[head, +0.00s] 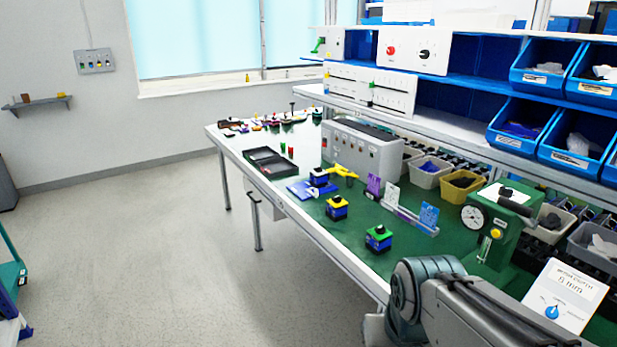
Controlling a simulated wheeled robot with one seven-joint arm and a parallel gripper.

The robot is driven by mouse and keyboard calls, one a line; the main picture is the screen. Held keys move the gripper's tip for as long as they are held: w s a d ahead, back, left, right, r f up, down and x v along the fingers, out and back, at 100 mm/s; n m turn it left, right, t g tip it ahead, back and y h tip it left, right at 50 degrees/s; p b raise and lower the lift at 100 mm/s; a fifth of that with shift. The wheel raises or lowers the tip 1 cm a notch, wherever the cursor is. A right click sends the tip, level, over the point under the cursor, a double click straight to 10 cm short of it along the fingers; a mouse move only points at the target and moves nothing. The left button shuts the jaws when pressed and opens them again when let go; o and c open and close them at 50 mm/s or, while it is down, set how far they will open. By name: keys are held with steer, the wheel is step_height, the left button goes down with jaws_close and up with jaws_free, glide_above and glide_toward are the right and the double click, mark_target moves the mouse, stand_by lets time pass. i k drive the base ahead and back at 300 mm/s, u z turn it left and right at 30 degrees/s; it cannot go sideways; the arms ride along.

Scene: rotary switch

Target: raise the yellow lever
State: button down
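A yellow piece with an arm-like shape (343,174) lies or stands on the green bench top, beside a blue block. A white slotted panel (345,86) on the shelf carries a small yellow knob (327,76) at its left end and a green one further right. Which of these yellow parts is the lever I cannot tell at this size. My arm shows at the lower right, over the front edge of the bench. My gripper is not in view.
The workbench (365,270) holds blue blocks with yellow and green tops (378,238), a grey control box (361,149), a green press with a gauge (490,222) and a white dial card (565,295). Blue bins (545,65) fill the shelves at right.

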mark_target(338, 171)
steer(key=u, duration=0.3)
steer(key=i, duration=0.45)
steer(key=u, duration=0.65)
steer(key=i, duration=1.05)
steer(key=z, duration=0.6)
steer(key=i, duration=0.75)
steer(key=z, duration=0.65)
